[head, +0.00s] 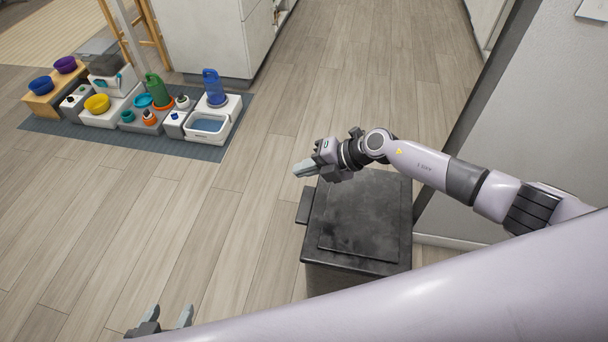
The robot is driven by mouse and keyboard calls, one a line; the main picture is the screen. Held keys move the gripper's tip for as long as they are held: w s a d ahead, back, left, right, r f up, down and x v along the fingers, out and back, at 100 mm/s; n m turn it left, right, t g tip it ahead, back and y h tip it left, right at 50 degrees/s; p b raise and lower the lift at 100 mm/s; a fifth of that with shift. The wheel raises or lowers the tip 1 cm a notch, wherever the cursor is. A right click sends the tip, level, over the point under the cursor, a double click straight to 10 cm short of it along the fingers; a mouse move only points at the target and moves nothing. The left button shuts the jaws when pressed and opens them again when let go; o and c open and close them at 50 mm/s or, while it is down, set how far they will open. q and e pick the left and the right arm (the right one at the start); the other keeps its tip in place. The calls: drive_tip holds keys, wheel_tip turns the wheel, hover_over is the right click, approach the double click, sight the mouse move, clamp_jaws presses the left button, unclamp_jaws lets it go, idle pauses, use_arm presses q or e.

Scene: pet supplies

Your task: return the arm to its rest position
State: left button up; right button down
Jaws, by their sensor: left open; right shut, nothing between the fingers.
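My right arm (430,168) reaches in from the right. Its gripper (299,169) is shut and empty, held over the far left edge of a dark lidded bin (360,215). I cannot tell whether it touches the bin. My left gripper (168,318) is at the bottom edge, with its two fingers apart and nothing between them. A large pale arm link of mine covers the lower right of the view.
Pet bowls and dispensers, such as a yellow bowl (97,104) and a blue dispenser (213,86), stand on a grey mat (225,140) at the upper left. A wall (545,110) stands right of the bin. The wooden floor (140,225) between is clear.

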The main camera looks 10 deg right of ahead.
drive_tip(key=shift+r, duration=0.7)
drive_tip(key=shift+s+a, duration=0.1)
drive_tip(key=s+a+r+m+t+y+p, duration=0.1)
drive_tip(key=s+a+r+m+t+y, duration=0.25)
drive_tip(key=s+a+m+t, duration=0.5)
drive_tip(key=s+d+f+m+g+h+p, duration=0.1)
drive_tip(key=s+d+f+m+h, duration=0.2)
drive_tip(key=m, duration=0.7)
drive_tip(key=s+d+f+m+g+h+p, duration=0.1)
drive_tip(key=s+d+f+m+h, duration=0.3)
drive_tip(key=s+d+m+h, duration=0.4)
drive_tip(key=s+d+m+g, duration=0.1)
drive_tip(key=s+d+m, duration=0.1)
drive_tip(key=s+d, duration=0.2)
drive_tip(key=shift+s+d+f, duration=0.2)
drive_tip(key=shift+s+d, duration=0.05)
drive_tip(key=shift+d, duration=0.5)
